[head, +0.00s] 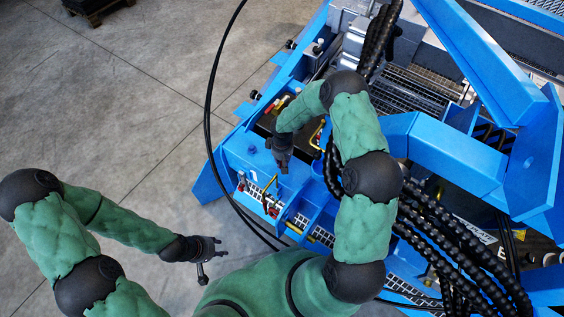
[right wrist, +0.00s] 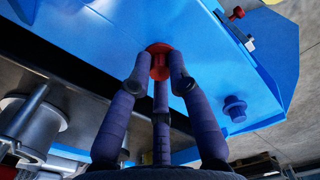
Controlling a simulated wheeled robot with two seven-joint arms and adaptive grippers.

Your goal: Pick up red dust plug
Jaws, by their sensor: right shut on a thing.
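The red dust plug (right wrist: 160,70) shows in the right wrist view, with its round red flange against a blue metal surface. My right gripper (right wrist: 160,84) has its dark fingers closed around the plug. In the head view my right gripper (head: 284,168) points down at the blue panel, and the plug is hidden there beneath it. My left gripper (head: 213,260) is at the lower left in the head view, away from the machine. Its fingers are spread and nothing shows between them.
A blue knob (right wrist: 235,108) and a small red-tipped fitting (right wrist: 236,13) sit near the plug. Black hoses (head: 440,240) and a blue beam (head: 450,152) lie right.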

